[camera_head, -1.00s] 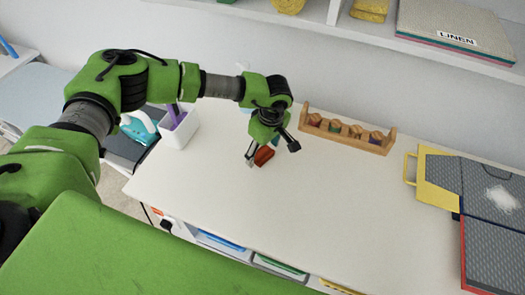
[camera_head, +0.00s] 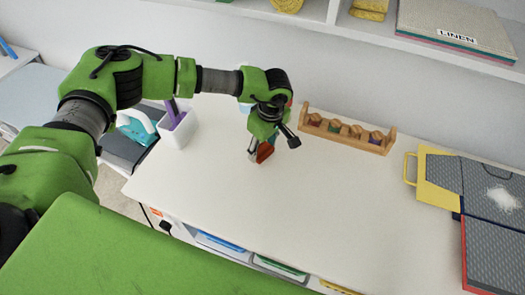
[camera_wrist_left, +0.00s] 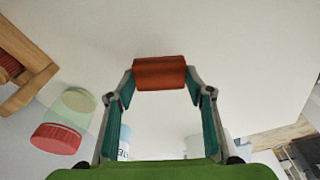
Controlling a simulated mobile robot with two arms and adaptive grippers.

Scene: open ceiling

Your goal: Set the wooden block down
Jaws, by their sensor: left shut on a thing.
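The wooden block (camera_head: 264,152) is small and red-orange. My left gripper (camera_head: 270,150) is shut on it, over the white table (camera_head: 260,205). In the left wrist view the block (camera_wrist_left: 159,73) sits between the two fingertips of the left gripper (camera_wrist_left: 160,82), with the pale tabletop behind it. I cannot tell whether the block touches the table or hangs just above it. Part of the block is hidden by the fingers in the head view. My right gripper is not in view.
A wooden rack (camera_head: 347,133) with several knobs stands along the wall. A white container (camera_head: 178,130) with something purple is left of the gripper. A yellow and grey folder (camera_head: 445,182) lies at right. The table's front and middle are clear.

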